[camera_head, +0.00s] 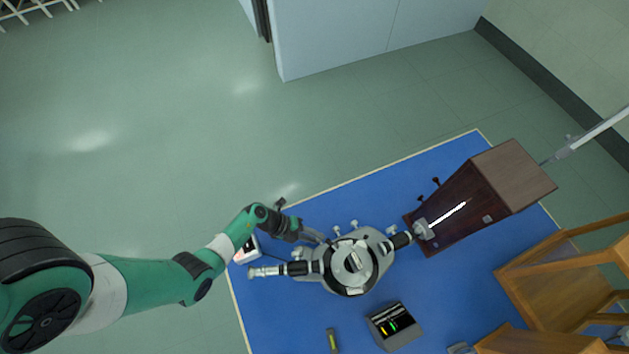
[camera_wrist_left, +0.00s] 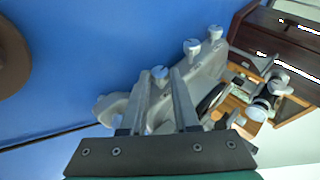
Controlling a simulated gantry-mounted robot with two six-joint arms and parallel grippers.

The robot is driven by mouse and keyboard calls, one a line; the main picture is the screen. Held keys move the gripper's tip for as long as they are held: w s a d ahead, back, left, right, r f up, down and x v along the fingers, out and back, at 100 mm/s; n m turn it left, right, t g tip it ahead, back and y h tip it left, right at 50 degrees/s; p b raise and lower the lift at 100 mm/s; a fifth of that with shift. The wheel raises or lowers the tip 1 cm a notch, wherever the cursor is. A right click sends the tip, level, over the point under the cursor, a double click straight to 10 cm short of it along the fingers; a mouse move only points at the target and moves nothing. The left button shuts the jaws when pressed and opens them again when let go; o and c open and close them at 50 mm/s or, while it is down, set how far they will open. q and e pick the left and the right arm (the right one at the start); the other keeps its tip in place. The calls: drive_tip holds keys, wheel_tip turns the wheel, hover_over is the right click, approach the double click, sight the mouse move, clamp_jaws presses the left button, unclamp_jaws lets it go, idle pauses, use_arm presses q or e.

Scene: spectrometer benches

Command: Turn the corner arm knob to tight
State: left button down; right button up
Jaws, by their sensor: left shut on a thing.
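The spectrometer (camera_head: 352,268), grey with a round table in its middle, stands on the blue bench top. My left gripper (camera_head: 320,239) reaches its upper left edge in the head view. In the left wrist view the two fingers of my left gripper (camera_wrist_left: 159,78) are shut on a small pale knob (camera_wrist_left: 159,73) on a grey arm of the instrument. The fingers hide part of this knob. Two similar knobs (camera_wrist_left: 192,48) (camera_wrist_left: 215,34) stand apart, further up and right in that view. How tight the knob is cannot be told. My right gripper is not in view.
A dark wooden box (camera_head: 465,205) with a bright slit stands to the right.

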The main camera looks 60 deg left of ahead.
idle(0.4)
use_arm(q)
drive_tip(key=c, duration=0.7)
unclamp_jaws()
drive_tip(key=shift+o, duration=0.2)
drive_tip(key=p+v, duration=0.4)
drive_tip(key=v, duration=0.7)
drive_tip(key=shift+s+a, duration=0.2)
drive_tip(key=shift+s, duration=0.2)
